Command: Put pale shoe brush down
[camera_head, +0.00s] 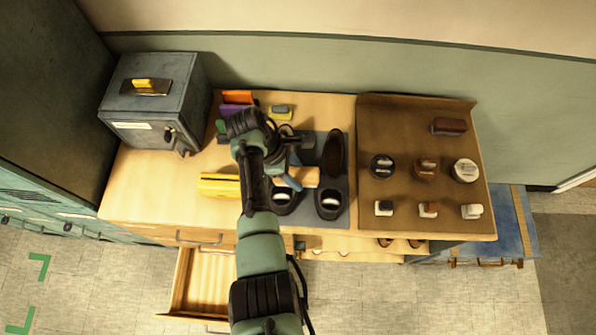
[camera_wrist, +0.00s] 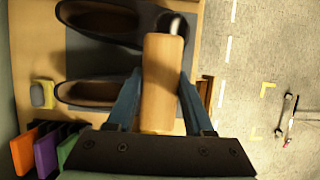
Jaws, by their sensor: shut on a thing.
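The pale shoe brush (camera_head: 303,177) is a light wooden block between the fingers of my gripper (camera_head: 293,180), above the grey mat (camera_head: 312,220) with dark shoes. In the wrist view, my gripper (camera_wrist: 160,100) is shut on the brush (camera_wrist: 161,75), with one blue finger along each long side. The brush points away from the palm, and its underside is hidden.
A brown mat (camera_head: 400,215) on the right holds a dark brush (camera_head: 449,126), three round tins and three small blocks. Bare mat lies between them. A grey box (camera_head: 150,100) and a yellow box (camera_head: 219,185) stand left. A drawer (camera_head: 200,285) is open below.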

